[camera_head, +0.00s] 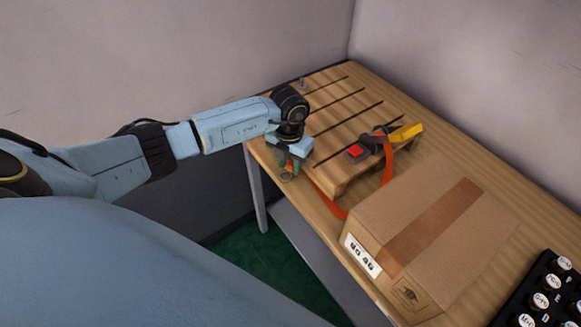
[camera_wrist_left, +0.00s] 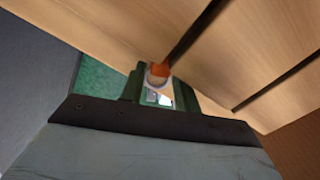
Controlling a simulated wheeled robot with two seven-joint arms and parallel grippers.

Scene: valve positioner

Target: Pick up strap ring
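An orange strap (camera_head: 327,202) hangs over the near edge of the slatted wooden pallet. Its orange end with a small, pale ring (camera_wrist_left: 157,76) shows between the fingertips in the left wrist view. In the head view an orange, round end, the strap ring (camera_head: 287,175), sits at the tips of my left gripper (camera_head: 289,167), by the pallet's near left corner. The green fingers stand apart on either side of the ring; whether they press on it is unclear. My right gripper is not in view.
The pallet (camera_head: 333,104) lies on a wooden table (camera_head: 440,143). A ratchet with a red part and yellow handle (camera_head: 404,133) sits on its right end. A cardboard box (camera_head: 431,235) stands close to the right, with a black keyed panel (camera_head: 547,290) beyond it.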

